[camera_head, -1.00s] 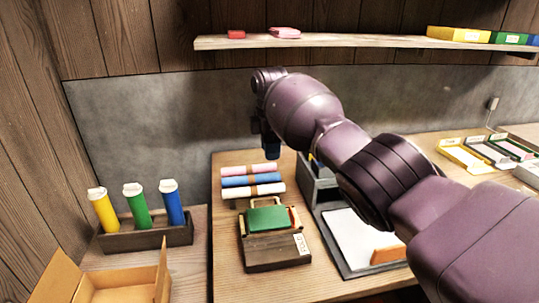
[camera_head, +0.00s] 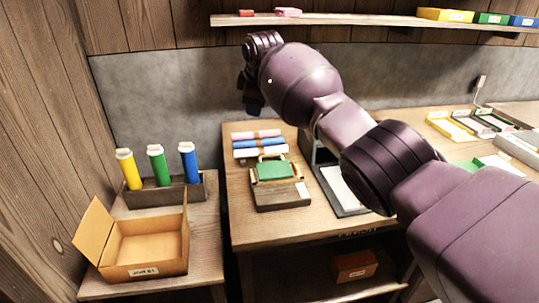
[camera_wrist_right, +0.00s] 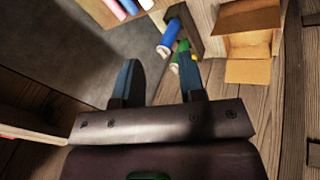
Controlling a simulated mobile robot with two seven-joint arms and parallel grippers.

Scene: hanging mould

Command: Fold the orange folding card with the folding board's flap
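The likely folding board (camera_head: 282,198) is a dark brown wooden block with a label at its front right corner, lying on the middle table. A green panel (camera_head: 274,170) lies across its top, with light wooden pieces around it. I cannot make out the orange folding card now; my right arm covers part of the tray where an orange piece showed earlier. My right gripper (camera_head: 249,102) hangs in the air behind and above the board, near the grey wall. In the right wrist view its two fingers (camera_wrist_right: 159,82) are spread apart and empty. My left gripper is out of view.
Pink, blue and white rolls (camera_head: 258,143) lie behind the board. A grey tray with white paper (camera_head: 342,190) is at its right. On the left stand an open cardboard box (camera_head: 145,248) and a rack (camera_head: 205,185) with yellow, green and blue tubes. A shelf (camera_head: 360,22) runs above.

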